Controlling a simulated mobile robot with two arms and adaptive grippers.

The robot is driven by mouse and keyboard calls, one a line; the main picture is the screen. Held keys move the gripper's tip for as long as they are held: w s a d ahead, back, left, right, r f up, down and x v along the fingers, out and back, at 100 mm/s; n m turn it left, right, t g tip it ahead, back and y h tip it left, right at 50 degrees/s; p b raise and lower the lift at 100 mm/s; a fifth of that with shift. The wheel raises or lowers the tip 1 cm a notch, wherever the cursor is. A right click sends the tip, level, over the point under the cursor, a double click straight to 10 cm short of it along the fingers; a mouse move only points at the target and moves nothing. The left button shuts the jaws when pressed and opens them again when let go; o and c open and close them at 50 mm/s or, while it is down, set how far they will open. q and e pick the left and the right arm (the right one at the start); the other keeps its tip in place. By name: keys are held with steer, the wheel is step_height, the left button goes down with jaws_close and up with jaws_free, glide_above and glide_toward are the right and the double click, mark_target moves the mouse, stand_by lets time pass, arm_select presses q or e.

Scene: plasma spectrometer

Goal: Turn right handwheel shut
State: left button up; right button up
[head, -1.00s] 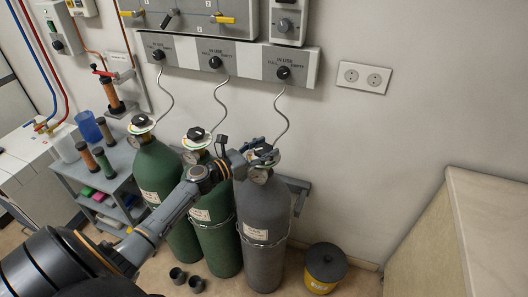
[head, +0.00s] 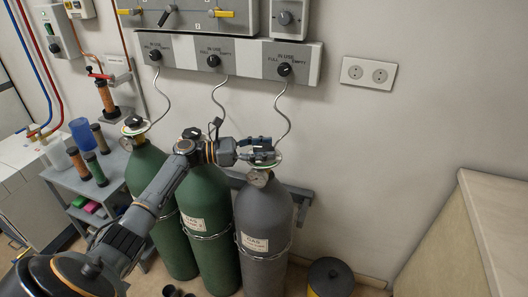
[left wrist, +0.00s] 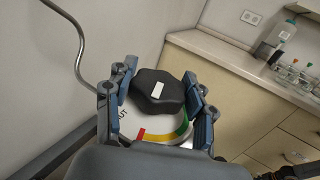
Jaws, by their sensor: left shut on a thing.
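The right handwheel (left wrist: 158,92) is a black lobed knob with a white mark on its top, in the left wrist view. It sits over a round dial (left wrist: 160,135) with red, yellow and green bands and lettering ending in "UT". My left gripper (left wrist: 155,100) has its fingers on both sides of the handwheel and is shut on it. In the head view my left gripper (head: 262,150) is at the top of the grey gas cylinder (head: 263,215), and hides most of that handwheel. My right gripper is not in view.
Two green cylinders (head: 205,215) stand left of the grey one, with black handwheels on top. Thin hoses rise to a wall panel (head: 230,58). A black-lidded bin (head: 329,278) stands on the floor at right, near a counter (head: 470,240).

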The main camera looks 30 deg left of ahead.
arm_select(q)
steer(key=o, duration=1.2)
steer(key=shift+s+a, duration=0.1)
steer(key=v, duration=1.1)
steer(key=shift+s+a, duration=0.2)
steer(key=shift+a, duration=0.1)
